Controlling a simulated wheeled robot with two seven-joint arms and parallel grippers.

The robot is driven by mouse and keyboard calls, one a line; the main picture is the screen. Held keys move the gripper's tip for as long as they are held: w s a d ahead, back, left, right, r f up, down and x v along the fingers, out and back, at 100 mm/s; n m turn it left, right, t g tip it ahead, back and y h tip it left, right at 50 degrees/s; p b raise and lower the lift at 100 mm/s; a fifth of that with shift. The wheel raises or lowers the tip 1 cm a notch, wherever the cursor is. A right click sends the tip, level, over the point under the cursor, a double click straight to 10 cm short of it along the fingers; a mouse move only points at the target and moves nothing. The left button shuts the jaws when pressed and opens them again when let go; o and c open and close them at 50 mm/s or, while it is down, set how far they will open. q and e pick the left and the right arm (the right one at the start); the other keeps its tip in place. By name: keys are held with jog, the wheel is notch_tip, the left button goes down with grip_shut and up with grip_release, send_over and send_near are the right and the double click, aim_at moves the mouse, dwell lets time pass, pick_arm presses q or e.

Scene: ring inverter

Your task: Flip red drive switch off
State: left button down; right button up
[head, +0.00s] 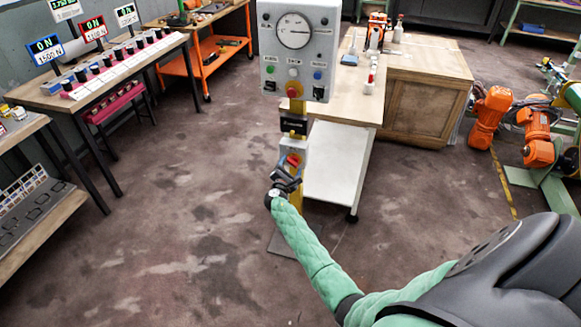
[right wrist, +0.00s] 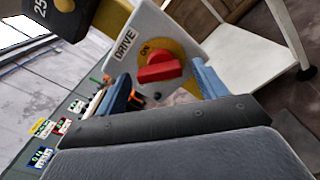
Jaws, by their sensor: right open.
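The red drive switch (right wrist: 160,68) is a rotary knob on a yellow disc, on a light plate marked DRIVE. It also shows in the head view as a small red knob (head: 294,160) low on the yellow post. My right gripper (head: 288,179) is just in front of and below the switch in the head view. In the right wrist view its two blue fingers (right wrist: 160,74) stand apart, one to each side of the knob, with visible gaps. The gripper is open and holds nothing. Its arm partly hides the plate in the head view. My left gripper is not in view.
Above the switch, the post carries a grey panel (head: 296,50) with a dial, several buttons and a red knob. A wooden bench (head: 425,85) and a white cart panel (head: 335,160) stand close behind and right. Open floor lies left of the post.

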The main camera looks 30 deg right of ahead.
jog(key=c, duration=1)
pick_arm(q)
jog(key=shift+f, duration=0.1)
pick_arm(e)
jog(key=shift+n, duration=0.3)
jog(key=shift+r+p, duration=0.1)
jog(key=shift+p, duration=0.2)
jog(key=n+p, duration=0.3)
jog(key=n, duration=0.3)
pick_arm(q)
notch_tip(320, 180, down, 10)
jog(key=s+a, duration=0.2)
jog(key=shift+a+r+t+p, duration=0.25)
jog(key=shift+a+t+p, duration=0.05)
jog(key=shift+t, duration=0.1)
pick_arm(e)
jog(key=shift+f+n, duration=0.2)
jog(key=shift+n, duration=0.4)
jog(key=o, duration=1)
